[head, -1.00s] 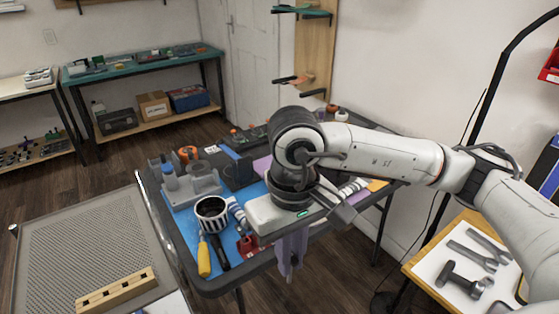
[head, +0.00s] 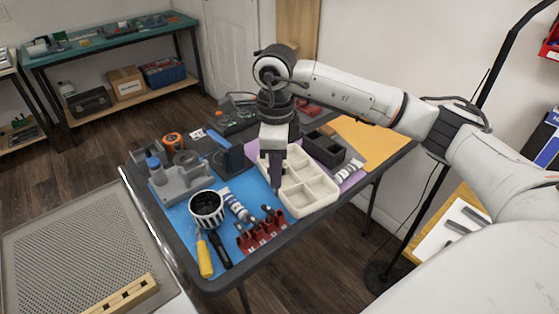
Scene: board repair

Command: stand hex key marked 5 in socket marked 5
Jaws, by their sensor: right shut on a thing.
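A red rack (head: 263,231) stands at the front edge of the table, with several small dark upright pieces in it. Its marks are too small to read. My right gripper (head: 276,186) points straight down above the blue mat, behind the rack and beside the cream tray. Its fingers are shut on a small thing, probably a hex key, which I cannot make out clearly. The mark 5 is not legible on any key or socket. My left gripper is out of view.
The cream divided tray (head: 311,191) is close to the right of my fingers. A striped cup (head: 206,207), a yellow-handled tool (head: 204,259) and a grey holder (head: 181,183) stand or lie to the left. A dark open box (head: 331,148) is behind the tray.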

